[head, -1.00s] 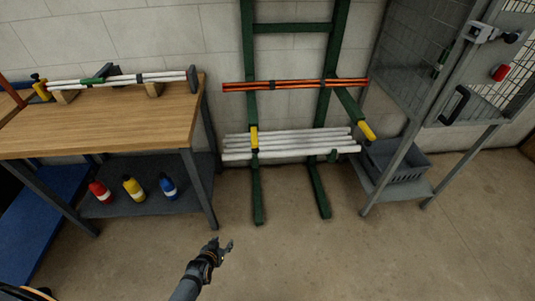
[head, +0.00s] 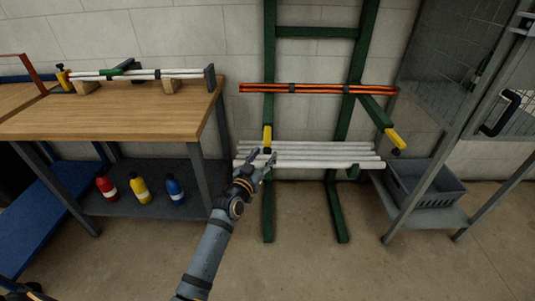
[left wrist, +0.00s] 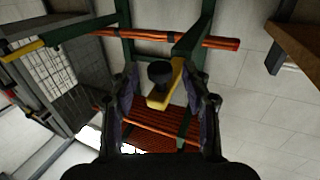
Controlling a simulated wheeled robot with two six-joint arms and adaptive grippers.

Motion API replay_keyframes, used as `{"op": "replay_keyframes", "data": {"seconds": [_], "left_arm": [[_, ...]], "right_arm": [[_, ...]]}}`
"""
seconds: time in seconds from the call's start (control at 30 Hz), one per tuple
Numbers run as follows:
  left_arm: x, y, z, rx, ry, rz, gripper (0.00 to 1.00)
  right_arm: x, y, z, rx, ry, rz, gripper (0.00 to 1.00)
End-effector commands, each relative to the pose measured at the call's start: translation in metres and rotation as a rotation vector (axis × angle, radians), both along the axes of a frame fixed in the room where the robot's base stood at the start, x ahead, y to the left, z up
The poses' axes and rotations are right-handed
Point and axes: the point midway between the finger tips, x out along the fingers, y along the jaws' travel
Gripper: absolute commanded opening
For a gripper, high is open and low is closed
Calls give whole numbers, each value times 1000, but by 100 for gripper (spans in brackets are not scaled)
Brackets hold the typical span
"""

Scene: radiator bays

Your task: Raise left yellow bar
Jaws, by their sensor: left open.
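The left yellow bar (head: 267,133) is a short yellow sleeve on the left arm of the green rack (head: 269,200), by the white pipes. In the left wrist view the yellow bar (left wrist: 168,88) and a black knob show between the fingers. My left gripper (head: 262,158) is open, just below and in front of the bar in the head view. In the left wrist view the gripper (left wrist: 165,105) has a finger on each side of the bar; I cannot tell whether they touch it.
Orange pipes (head: 312,88) lie across the rack above white pipes (head: 310,158). A second yellow bar (head: 395,139) sits on the right rack arm. A workbench (head: 130,112) stands left, a grey crate (head: 425,186) right. The floor in front is clear.

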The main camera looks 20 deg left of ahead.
Motion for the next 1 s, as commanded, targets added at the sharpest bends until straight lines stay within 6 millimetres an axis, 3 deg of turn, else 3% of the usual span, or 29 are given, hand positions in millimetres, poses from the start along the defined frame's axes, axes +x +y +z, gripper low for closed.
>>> {"op": "replay_keyframes", "data": {"seconds": [0.2, 0.5, 0.87, 1.0], "left_arm": [[27, -3, 0, 0, -1, 0, 48], [30, -4, 0, 0, 1, 0, 48], [30, -3, 0, 0, 1, 0, 0], [30, -3, 0, 0, 1, 0, 0]], "right_arm": [[5, 3, 9, 5, 3, 1, 0], [6, 4, 12, 6, 2, 1, 0], [6, 4, 12, 6, 2, 1, 0], [6, 4, 12, 6, 2, 1, 0]]}}
